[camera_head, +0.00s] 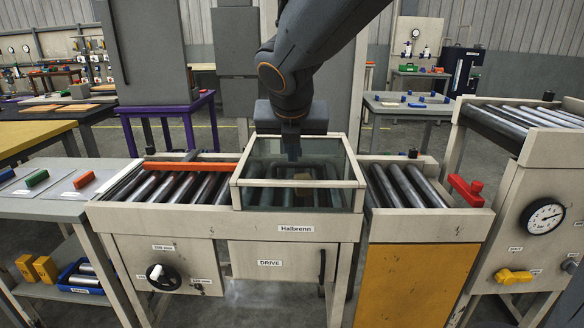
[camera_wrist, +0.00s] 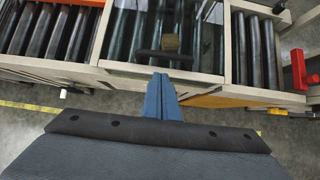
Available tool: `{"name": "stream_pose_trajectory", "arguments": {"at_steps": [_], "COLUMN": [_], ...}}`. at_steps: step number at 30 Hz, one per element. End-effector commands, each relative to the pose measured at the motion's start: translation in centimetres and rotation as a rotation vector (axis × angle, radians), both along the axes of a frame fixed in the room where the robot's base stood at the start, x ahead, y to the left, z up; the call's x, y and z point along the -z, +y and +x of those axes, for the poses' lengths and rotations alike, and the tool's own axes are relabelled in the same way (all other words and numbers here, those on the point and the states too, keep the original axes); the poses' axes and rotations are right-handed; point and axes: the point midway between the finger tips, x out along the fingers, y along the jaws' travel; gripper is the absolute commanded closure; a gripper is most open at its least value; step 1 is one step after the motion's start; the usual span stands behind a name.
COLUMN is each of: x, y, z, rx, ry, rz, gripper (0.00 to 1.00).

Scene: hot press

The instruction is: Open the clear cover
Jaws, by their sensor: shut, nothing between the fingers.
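The clear cover (camera_head: 346,186) is a glass box with a pale frame over the middle of the roller line. It looks closed; it also shows in the wrist view (camera_wrist: 121,68), with a dark bar handle (camera_wrist: 165,56) near its front edge. My gripper (camera_head: 293,156) points down over the cover in the head view. In the wrist view its fingers (camera_wrist: 160,80) are together and empty, their tips close to the front edge, just on the near side of the bar. I cannot tell whether they touch anything. A small brown block (camera_head: 302,177) shows through the glass.
An orange bar (camera_head: 190,165) lies across the rollers left of the cover. A red part (camera_head: 465,190) stands at the right end of the rollers. A gauge panel (camera_head: 543,218) rises at right. A grey table (camera_head: 62,190) with coloured blocks is at left.

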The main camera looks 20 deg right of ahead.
Motion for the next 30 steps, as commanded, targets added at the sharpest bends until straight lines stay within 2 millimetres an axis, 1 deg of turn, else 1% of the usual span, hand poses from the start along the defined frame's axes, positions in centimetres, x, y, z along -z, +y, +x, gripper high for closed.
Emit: {"name": "stream_pose_trajectory", "arguments": {"at_steps": [9,15,21,30], "x": [4.5,6.7,7.4,7.4], "y": [-1.0,-1.5,-1.7,-1.7], "z": [3.0,4.6,5.2,5.2], "rx": [0.002,0.002,0.003,0.003], "ry": [0.004,0.003,0.001,0.002], "rz": [0.002,0.003,0.004,0.005], "gripper": [1.0,1.0,1.0,1.0]}}
